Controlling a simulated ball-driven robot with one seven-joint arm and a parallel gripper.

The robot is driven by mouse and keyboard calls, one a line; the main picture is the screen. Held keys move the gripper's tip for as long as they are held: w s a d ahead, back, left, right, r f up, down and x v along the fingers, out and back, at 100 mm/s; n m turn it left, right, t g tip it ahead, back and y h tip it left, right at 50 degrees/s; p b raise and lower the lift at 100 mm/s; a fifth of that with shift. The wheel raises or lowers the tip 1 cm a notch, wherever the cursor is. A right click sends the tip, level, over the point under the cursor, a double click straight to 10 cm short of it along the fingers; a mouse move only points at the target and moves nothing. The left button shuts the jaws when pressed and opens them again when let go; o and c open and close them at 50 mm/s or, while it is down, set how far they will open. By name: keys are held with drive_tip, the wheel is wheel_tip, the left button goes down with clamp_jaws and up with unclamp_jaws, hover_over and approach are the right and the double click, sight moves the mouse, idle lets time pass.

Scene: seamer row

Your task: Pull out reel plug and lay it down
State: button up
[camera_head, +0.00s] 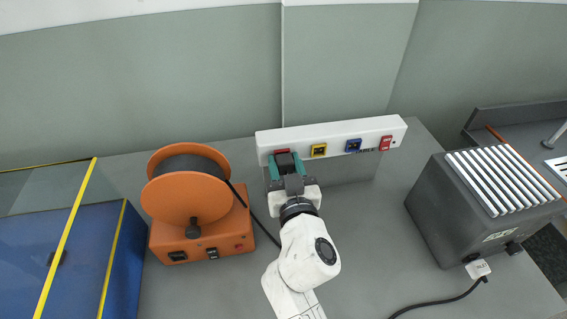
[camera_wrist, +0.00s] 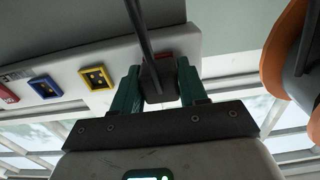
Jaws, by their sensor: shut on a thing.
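The orange cable reel (camera_head: 188,196) stands left of my gripper on the grey bench. Its dark plug (camera_head: 287,161) is at the red socket (camera_head: 281,152) at the left end of the white socket strip (camera_head: 335,136). My gripper (camera_head: 288,166) is shut on the plug. In the wrist view the dark plug (camera_wrist: 158,82) sits between the green fingers (camera_wrist: 160,88), with its black cable (camera_wrist: 139,32) running across the view. The red socket (camera_wrist: 165,57) shows just behind it. Whether the plug's pins are in the socket is hidden.
Yellow (camera_head: 319,150) and blue (camera_head: 353,145) sockets and a red switch (camera_head: 386,142) are further right on the strip. A grey slatted machine (camera_head: 480,205) stands at right. A blue yellow-edged case (camera_head: 75,255) is at left. The bench between gripper and machine is clear.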

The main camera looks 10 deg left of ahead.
sight(287, 170)
clamp_jaws()
drive_tip(key=shift+b+v, duration=0.4)
drive_tip(key=shift+v, duration=2.6)
